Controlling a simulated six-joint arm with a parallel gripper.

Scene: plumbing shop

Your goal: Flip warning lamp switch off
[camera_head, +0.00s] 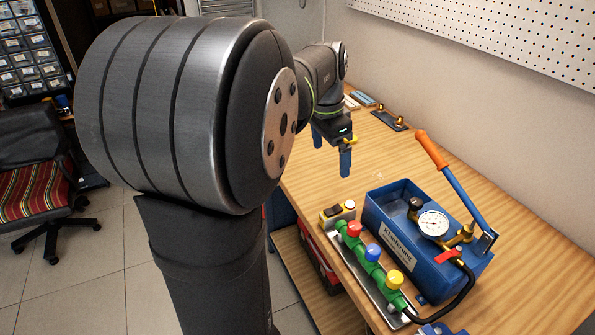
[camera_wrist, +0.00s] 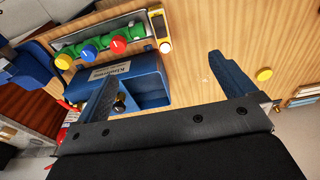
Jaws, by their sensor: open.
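A small yellow switch box (camera_head: 338,213) with a dark top part and a pale round lamp (camera_head: 350,204) sits near the table's left edge, at the far end of the valve row. The switch position is too small to tell. My gripper (camera_head: 331,160) is open and empty, above the table and beyond the box. In the wrist view its two blue fingers (camera_wrist: 163,68) are spread wide, apart from the box.
A green pipe with red, blue and yellow knobs (camera_head: 373,252) runs beside the box. A blue test pump (camera_head: 400,225) with a gauge (camera_head: 433,223) and an orange-handled lever (camera_head: 432,150) stands to the right. The wooden table (camera_head: 530,225) is bare further right. A pegboard (camera_head: 500,35) lines the wall.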

